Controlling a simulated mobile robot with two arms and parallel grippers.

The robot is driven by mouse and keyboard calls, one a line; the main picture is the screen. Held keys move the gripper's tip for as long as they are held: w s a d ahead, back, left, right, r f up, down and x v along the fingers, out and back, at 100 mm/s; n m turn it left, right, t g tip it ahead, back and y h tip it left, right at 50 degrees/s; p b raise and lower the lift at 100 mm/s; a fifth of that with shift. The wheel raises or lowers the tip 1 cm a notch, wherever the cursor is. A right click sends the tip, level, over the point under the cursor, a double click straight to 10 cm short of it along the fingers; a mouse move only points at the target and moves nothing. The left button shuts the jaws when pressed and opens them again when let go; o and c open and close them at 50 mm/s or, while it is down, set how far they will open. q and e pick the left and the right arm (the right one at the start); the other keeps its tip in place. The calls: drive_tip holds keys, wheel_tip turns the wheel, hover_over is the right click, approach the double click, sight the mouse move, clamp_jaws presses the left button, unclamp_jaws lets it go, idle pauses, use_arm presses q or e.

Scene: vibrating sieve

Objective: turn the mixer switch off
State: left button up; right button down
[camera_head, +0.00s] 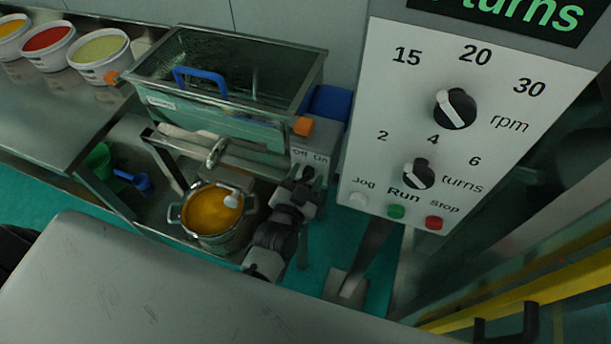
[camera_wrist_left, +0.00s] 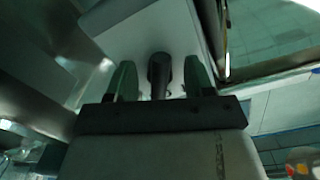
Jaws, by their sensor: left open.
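The mixer switch is a dark knob under the Off/On label on the right end of the sieve machine (camera_head: 215,125); in the head view my gripper largely hides it. In the left wrist view the black switch knob (camera_wrist_left: 158,72) stands between the two fingers of my left gripper (camera_wrist_left: 160,80), with a gap visible on each side. In the head view my left gripper (camera_head: 304,186) is at the switch panel, just below the label. It is open. Which way the switch points cannot be told. My right gripper is not in view.
A steel pot (camera_head: 222,238) of orange liquid stands below the machine, left of my arm. A grey control box (camera_head: 385,120) with knobs and buttons hangs at right. Several tubs (camera_head: 102,62) stand on the bench at far left. A yellow rail (camera_head: 550,290) runs at lower right.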

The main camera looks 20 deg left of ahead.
use_arm(q)
drive_tip(key=c, duration=0.9)
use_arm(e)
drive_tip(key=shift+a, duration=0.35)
use_arm(q)
drive_tip(key=shift+n, duration=0.3)
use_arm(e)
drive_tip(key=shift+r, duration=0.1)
use_arm(q)
drive_tip(key=shift+n+p, duration=0.4)
drive_tip(key=shift+n, duration=0.5)
drive_tip(key=n, duration=0.2)
drive_tip(key=shift+n+p, duration=0.3)
drive_tip(key=n, duration=0.3)
drive_tip(key=shift+n, duration=1.9)
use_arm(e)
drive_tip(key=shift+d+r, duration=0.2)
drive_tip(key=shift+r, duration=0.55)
